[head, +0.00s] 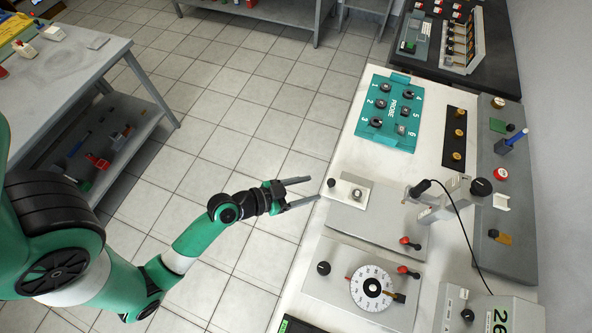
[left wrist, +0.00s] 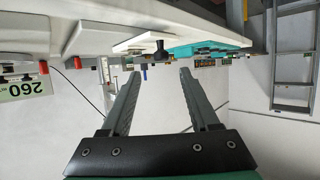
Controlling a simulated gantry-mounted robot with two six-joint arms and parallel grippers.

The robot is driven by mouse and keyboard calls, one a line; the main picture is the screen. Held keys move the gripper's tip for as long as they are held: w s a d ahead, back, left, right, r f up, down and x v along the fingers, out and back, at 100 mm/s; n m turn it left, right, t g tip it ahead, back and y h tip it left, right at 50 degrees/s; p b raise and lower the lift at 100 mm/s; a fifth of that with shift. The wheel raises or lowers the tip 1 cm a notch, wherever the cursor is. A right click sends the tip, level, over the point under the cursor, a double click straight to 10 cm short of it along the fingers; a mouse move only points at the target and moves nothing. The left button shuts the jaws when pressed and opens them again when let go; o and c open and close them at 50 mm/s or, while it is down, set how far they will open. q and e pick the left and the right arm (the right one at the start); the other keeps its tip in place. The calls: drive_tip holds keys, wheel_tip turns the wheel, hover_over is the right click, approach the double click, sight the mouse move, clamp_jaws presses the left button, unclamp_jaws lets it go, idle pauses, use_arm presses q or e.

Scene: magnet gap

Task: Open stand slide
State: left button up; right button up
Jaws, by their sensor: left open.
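My left gripper (head: 315,189) is open and empty, held out over the floor at the bench's left edge. Its fingertips point at a small black knob (head: 331,183), a short gap away. In the left wrist view the open fingers (left wrist: 160,72) show with the black knob (left wrist: 160,50) above and between their tips, not touched. The knob sits at the left of a pale plate (head: 356,192) with a round fitting, on a light grey stand base (head: 375,222). I cannot tell from the frames which part is the slide. My right gripper is not in view.
A teal probe panel (head: 389,112) stands behind on the white bench. A dial unit (head: 371,287) with red-tipped levers lies in front. A black cable (head: 459,215) hangs at the right. Open tiled floor (head: 250,150) lies left of the bench.

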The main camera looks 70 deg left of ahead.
use_arm(q)
drive_tip(key=v, duration=0.4)
drive_tip(key=shift+s+r, duration=0.1)
drive_tip(key=shift+s, duration=0.1)
